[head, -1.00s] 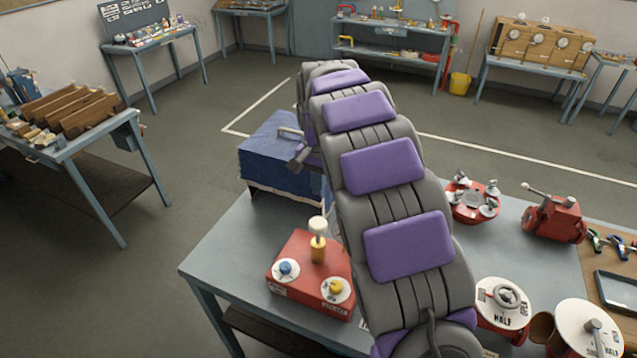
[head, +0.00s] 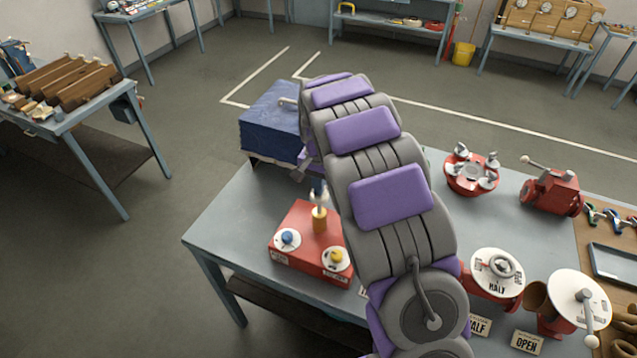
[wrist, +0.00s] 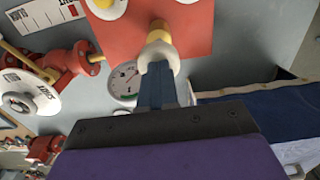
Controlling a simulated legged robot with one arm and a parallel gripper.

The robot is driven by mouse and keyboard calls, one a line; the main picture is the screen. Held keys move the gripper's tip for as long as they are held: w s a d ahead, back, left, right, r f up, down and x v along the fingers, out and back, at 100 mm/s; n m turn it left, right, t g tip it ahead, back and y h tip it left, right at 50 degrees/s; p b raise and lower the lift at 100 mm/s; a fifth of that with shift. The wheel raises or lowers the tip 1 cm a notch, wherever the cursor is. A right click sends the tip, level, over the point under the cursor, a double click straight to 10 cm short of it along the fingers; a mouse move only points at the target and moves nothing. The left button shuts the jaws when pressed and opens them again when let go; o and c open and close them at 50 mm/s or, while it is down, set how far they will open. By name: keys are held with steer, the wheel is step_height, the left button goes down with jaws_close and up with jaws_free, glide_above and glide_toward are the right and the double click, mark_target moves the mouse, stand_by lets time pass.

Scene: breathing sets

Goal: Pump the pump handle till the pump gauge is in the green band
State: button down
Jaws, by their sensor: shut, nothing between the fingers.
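The pump is a red box (head: 297,240) on the near table, with a brass collar (head: 320,222) and a pale pump handle (head: 318,199) standing upright on it. In the wrist view the pump handle's pale knob (wrist: 158,50) sits right at the tips of my gripper (wrist: 158,70). My gripper is shut and empty, its fingertips at the knob; I cannot tell whether they touch. The pump gauge (wrist: 124,80) shows in the wrist view as a white dial with a green band low on its face. My fingers cover its right side, and the needle reading is unclear.
A blue box (head: 270,122) stands behind the pump. White round dials (head: 497,272), a red valve body (head: 552,190) and a red fitting (head: 471,172) lie to the right of my arm. Tags (head: 527,342) stand at the table's front. The left part of the tabletop (head: 225,215) is clear.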

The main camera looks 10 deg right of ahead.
mark_target(319, 198)
step_height(319, 198, down, 5)
steer(key=shift+s+r+b, duration=0.1)
steer(key=shift+b, duration=0.5)
steer(key=shift+s, duration=0.1)
steer(key=shift+r, duration=0.35)
step_height(319, 198, up, 14)
steer(key=shift+w+a+f, duration=0.15)
steer(key=shift+w+a, duration=0.1)
